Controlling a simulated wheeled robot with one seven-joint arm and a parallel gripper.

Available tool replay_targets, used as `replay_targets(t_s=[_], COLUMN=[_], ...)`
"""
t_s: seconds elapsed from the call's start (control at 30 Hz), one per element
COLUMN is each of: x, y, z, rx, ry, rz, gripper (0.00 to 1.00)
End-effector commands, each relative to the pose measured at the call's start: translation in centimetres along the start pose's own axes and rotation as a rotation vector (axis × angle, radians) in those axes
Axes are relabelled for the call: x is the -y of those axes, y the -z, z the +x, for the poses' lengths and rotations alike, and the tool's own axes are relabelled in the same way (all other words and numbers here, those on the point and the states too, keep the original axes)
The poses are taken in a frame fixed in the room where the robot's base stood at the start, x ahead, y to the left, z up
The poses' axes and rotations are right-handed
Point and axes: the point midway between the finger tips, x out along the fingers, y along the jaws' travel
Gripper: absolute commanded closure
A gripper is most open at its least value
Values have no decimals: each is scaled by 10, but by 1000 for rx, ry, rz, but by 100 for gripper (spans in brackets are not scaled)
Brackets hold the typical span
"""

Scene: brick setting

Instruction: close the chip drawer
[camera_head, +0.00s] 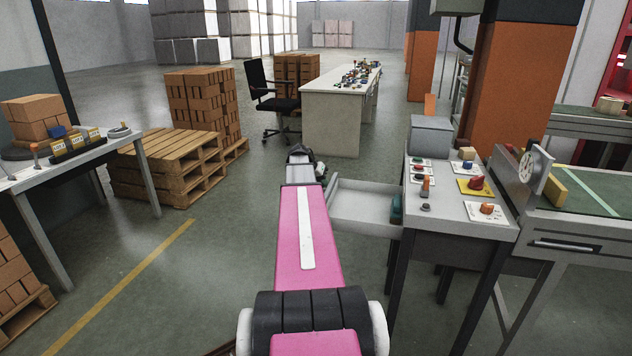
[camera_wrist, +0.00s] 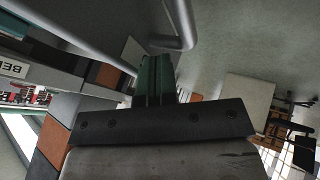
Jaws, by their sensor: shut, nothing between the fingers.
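The chip drawer (camera_head: 362,204) is a light grey tray, pulled out to the left from under the small workbench. It holds a teal item (camera_head: 396,208) near the bench side. My pink arm reaches forward, and my gripper (camera_head: 298,152) is at its far end, left of the drawer's outer end. In the wrist view my gripper (camera_wrist: 158,66) shows dark green fingers, shut and empty. A grey bar (camera_wrist: 183,22), perhaps the drawer's handle, passes close to the fingertips. I cannot tell whether they touch. My arm hides the gripper's underside in the head view.
The workbench top (camera_head: 448,222) carries knobs on cards and a grey box (camera_head: 430,136). A side table (camera_head: 92,148) with bricks stands left. Pallets (camera_head: 168,152), a chair (camera_head: 270,98) and a white desk (camera_head: 332,112) stand ahead.

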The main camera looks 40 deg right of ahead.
Motion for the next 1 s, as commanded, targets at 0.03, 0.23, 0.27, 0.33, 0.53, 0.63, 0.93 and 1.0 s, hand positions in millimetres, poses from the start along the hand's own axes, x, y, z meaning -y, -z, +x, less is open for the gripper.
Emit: replay_targets(t_s=[0.03, 0.23, 0.27, 0.33, 0.53, 0.63, 0.93, 1.0], x=[-2, -4, -4, -4, -6, -14, -66, -82], y=[0, 0, 0, 0, 0, -1, -2, -2], z=[1, 2, 2, 2, 3, 7, 34, 43], rx=[0, 0, 0, 0, 1, 2, 3, 2], ry=[0, 0, 0, 0, 0, -1, -2, -1], rz=[0, -1, -1, -1, 0, 0, 4, 4], gripper=[100, 100, 100, 100, 100, 100, 100, 100])
